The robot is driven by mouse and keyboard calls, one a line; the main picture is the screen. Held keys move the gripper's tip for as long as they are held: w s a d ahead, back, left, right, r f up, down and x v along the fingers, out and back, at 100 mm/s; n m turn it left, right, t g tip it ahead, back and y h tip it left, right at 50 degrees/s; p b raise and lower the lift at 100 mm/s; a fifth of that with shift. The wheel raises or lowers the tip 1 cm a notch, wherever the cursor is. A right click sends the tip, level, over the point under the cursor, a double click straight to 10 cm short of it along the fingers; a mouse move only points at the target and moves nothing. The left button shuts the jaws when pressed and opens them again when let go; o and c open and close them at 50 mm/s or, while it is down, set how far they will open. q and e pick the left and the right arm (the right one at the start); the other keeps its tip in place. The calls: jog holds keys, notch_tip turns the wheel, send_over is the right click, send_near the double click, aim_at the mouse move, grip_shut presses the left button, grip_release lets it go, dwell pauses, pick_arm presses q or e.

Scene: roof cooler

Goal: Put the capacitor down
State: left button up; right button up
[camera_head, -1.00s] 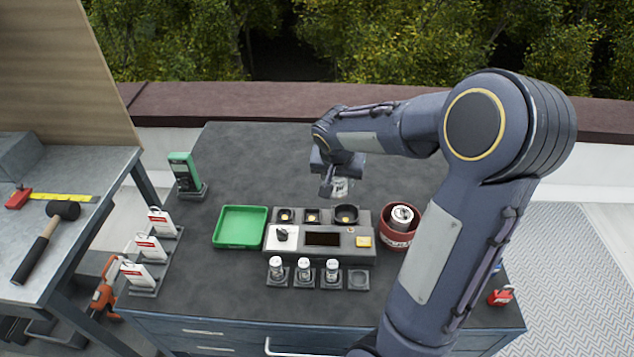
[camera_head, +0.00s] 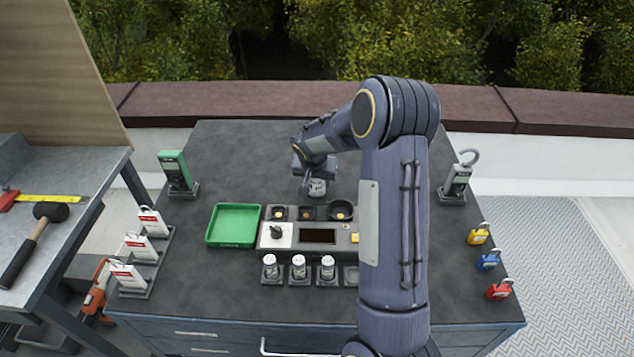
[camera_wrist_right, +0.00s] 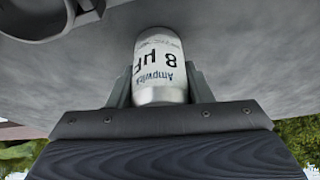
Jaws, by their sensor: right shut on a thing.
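My right gripper (camera_head: 313,177) is shut on a silver capacitor (camera_head: 317,188) over the dark bench top, just behind the tester. In the right wrist view the capacitor (camera_wrist_right: 160,68) sits between the fingers, its printed label "8 µF" upside down. I cannot tell whether its far end touches a surface. The grey tester (camera_head: 285,241) has a dark display and several round sockets along its back. Other capacitors (camera_head: 298,265) stand in holders in front of it. The holder at the right end (camera_head: 351,276) is partly hidden by my arm. My left gripper is not in view.
A green tray (camera_head: 234,224) lies left of the tester. A green meter (camera_head: 175,170) stands at the back left, a clamp meter (camera_head: 456,182) at the right. Coloured padlocks (camera_head: 488,260) line the right edge. White tags (camera_head: 142,246) stand at the left. The bench's back is clear.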

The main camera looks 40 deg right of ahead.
jog(key=shift+r, duration=0.1)
jog(key=shift+f, duration=0.2)
jog(key=o, duration=1.2)
jog(key=shift+r, duration=0.15)
